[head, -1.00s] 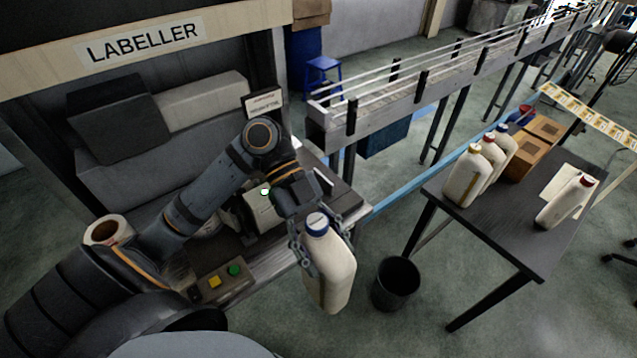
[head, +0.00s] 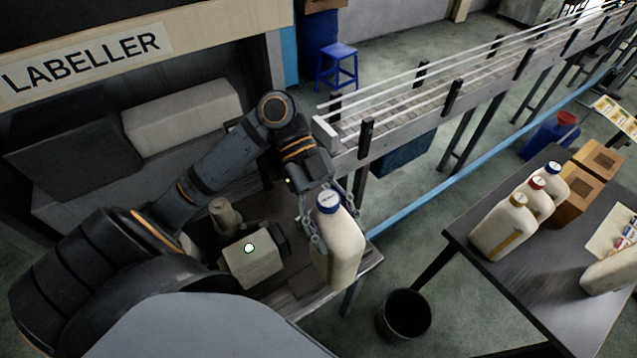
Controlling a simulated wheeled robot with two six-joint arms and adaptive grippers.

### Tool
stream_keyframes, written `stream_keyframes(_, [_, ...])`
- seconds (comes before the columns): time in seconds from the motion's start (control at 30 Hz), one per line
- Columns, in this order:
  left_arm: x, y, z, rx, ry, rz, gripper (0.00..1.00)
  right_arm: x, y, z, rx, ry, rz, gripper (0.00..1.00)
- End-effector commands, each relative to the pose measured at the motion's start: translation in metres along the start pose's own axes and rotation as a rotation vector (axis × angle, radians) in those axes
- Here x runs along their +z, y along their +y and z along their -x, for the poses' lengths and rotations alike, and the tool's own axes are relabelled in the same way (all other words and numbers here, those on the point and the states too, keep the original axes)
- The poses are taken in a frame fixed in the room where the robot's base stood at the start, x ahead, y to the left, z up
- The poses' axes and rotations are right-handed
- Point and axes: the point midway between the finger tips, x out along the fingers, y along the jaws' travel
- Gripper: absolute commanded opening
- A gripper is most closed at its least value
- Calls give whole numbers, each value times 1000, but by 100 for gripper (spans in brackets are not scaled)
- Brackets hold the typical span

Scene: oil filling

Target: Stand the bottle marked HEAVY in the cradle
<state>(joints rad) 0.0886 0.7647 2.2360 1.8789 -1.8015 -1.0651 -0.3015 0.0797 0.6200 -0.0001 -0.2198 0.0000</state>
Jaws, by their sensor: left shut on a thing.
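My left gripper (head: 328,218) is shut on a cream bottle with a blue cap (head: 342,250). The bottle hangs nearly upright, slightly tilted, in front of the labeller bench's right end. No marking can be read on its visible side. On the bench (head: 308,284), left of the bottle, is a pale block-shaped fixture (head: 252,262) with a dark part at its right. I cannot tell for certain whether this is the cradle. The bottle is apart from it in the picture. My right gripper is not in view.
The labeller's grey housing (head: 185,118) stands behind my left arm. A conveyor (head: 400,135) runs off to the upper right. A black bin (head: 404,315) is on the floor. The right-hand table (head: 530,290) holds several bottles (head: 502,228) and cardboard boxes (head: 582,190).

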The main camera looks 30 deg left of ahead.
Motion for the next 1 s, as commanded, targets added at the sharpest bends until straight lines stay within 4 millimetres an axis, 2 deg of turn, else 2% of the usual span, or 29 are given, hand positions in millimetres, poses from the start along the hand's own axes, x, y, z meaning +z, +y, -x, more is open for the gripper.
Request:
stream_keyframes(0.13, [1, -1, 2, -1, 3, -1, 0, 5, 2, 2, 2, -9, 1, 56])
stream_keyframes(0.27, [14, -6, 11, -1, 3, 3, 0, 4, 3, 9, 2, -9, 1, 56])
stream_keyframes(0.67, [80, -30, 47, -3, 5, 0, 0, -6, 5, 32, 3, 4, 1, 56])
stream_keyframes(0.8, [110, -35, 46, -1, 6, 1, 0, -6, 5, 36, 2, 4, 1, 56])
stream_keyframes(1.0, [142, -42, 46, -3, 3, -2, 0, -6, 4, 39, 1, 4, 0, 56])
